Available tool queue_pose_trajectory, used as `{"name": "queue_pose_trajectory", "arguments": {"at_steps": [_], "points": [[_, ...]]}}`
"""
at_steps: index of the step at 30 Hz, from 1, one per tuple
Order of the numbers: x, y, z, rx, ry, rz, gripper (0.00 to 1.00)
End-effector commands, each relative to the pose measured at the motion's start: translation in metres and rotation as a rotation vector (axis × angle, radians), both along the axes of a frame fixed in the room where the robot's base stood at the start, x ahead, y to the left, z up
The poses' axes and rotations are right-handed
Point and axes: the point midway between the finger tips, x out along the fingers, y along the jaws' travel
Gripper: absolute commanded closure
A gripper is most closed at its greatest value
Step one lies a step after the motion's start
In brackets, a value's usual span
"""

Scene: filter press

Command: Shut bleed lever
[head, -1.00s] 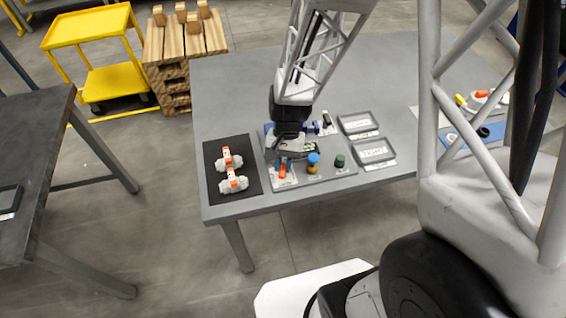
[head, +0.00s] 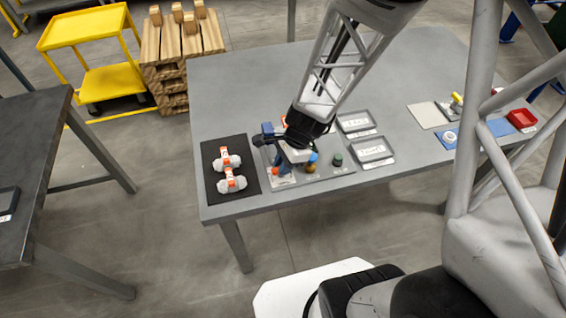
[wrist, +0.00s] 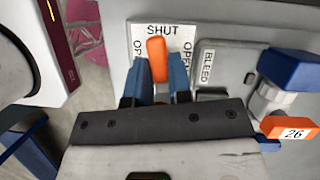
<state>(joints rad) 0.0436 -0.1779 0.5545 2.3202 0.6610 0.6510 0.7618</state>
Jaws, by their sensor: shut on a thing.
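The bleed lever (wrist: 157,58) is an orange handle in the wrist view. It stands over a white label reading SHUT at the top centre, with OPEN lettering partly covered on both sides. Its free end lies at the SHUT word, tilted slightly left. My gripper (wrist: 158,80) has its blue fingers on either side of the lever and is shut on it. The lever's lower part is hidden by my gripper. In the head view, the lever (head: 276,171) shows as a small orange spot under my gripper, on the grey panel.
A BLEED plate (wrist: 208,68) and a blue-capped fitting with an orange 26 tag (wrist: 287,130) sit close right of my gripper. In the head view, two orange-and-white valves lie on a black mat (head: 211,190) at left. Two grey trays (head: 373,149) lie at right.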

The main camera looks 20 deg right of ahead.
Motion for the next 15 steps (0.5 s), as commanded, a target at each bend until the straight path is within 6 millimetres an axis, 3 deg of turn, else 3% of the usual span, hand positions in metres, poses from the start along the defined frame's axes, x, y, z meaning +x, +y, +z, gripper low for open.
{"name": "queue_pose_trajectory", "arguments": {"at_steps": [15], "points": [[-0.0015, -0.0001, 0.0, 0.0, -0.001, -0.205, 1.0]]}}
